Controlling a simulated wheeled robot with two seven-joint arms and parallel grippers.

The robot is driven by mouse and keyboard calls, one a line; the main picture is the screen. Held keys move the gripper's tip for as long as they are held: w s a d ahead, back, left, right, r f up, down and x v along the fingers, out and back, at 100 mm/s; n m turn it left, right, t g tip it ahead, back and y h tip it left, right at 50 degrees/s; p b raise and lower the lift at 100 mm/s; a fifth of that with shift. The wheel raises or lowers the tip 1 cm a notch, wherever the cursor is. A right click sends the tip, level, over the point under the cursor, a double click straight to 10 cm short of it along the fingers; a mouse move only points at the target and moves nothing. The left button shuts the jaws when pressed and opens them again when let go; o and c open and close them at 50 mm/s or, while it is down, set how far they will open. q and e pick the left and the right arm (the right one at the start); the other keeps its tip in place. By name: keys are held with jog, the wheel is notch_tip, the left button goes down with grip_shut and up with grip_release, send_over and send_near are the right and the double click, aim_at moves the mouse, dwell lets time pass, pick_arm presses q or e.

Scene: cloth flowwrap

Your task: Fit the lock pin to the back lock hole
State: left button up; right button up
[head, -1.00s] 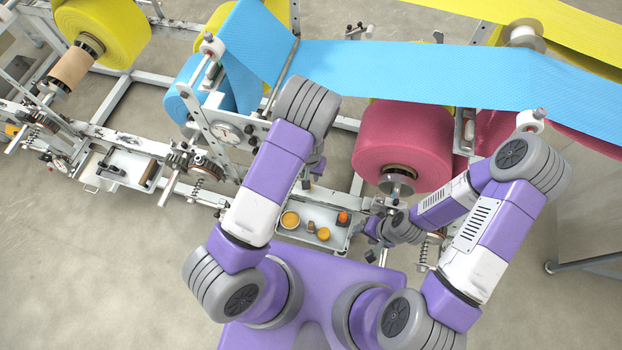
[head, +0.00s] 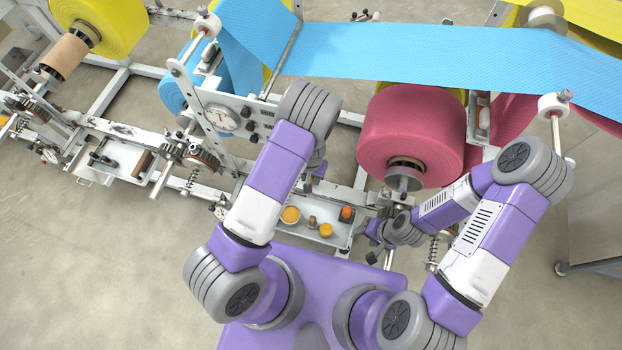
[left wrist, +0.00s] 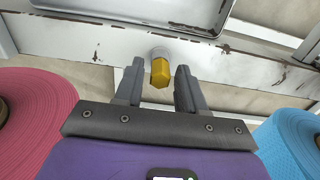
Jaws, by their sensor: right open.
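In the left wrist view a small yellow piece with a grey collar (left wrist: 160,72) shows between my left gripper's fingertips, against a white scuffed rail. It may be the lock pin; I cannot tell for sure. My left gripper (left wrist: 158,85) has its fingers apart, with a gap on each side of the yellow piece. In the head view the left gripper is mostly hidden behind its own arm, beside the pink roll. My right gripper (head: 376,241) is open, low at the right end of the parts tray. I cannot make out the back lock hole.
The parts tray (head: 345,240) holds orange and yellow round pieces. A large pink roll (head: 405,125) stands behind it, with a blue web (head: 420,55) crossing above. The machine's side plate with a dial (head: 222,118) is left of my left arm. Bare floor lies at the lower left.

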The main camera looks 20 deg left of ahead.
pick_arm(q)
jog(key=shift+c, duration=0.4)
grip_shut()
jog(key=shift+r, duration=0.15)
jog(key=shift+r+p, duration=2.05)
jog(key=shift+r, duration=0.35)
jog(key=shift+c, duration=1.8)
grip_release()
grip_shut()
